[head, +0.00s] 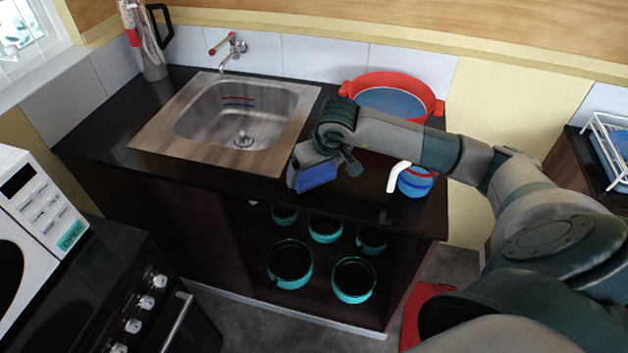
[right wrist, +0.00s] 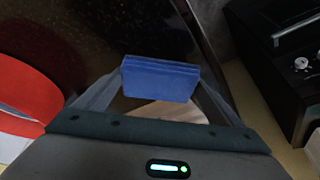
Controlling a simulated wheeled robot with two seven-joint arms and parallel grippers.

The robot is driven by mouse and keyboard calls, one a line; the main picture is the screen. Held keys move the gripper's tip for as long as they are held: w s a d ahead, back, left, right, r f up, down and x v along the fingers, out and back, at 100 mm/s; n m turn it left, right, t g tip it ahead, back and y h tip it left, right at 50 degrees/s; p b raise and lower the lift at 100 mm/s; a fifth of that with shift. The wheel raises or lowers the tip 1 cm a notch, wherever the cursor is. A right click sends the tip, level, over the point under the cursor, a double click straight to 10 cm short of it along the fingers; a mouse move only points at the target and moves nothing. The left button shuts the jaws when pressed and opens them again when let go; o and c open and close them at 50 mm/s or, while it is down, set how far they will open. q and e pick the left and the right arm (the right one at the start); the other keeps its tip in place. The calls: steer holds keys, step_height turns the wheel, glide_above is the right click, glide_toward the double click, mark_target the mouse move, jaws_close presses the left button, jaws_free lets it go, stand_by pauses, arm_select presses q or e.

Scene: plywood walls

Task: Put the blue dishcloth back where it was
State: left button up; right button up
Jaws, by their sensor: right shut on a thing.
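The blue dishcloth (head: 318,176) is a folded blue block at the front edge of the dark countertop, right of the sink. My right gripper (head: 322,170) reaches in from the right and is shut on it. In the right wrist view the dishcloth (right wrist: 160,79) sits between the two fingertips of the right gripper (right wrist: 158,84). I cannot tell whether the cloth touches the counter. My left gripper is not in view.
A steel sink (head: 240,112) is set in the dark countertop (head: 110,140). A red pot (head: 392,96) stands at the back right. A blue and red mug (head: 415,182) with a white handle stands at the front right. Several teal pots (head: 290,264) sit on the shelves below.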

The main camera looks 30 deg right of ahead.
mark_target(314, 182)
steer(key=shift+f+p, duration=0.95)
steer(key=shift+f, duration=0.95)
steer(key=shift+f, duration=0.15)
steer(key=shift+f, duration=0.1)
steer(key=o, duration=0.7)
steer(key=shift+o, duration=0.2)
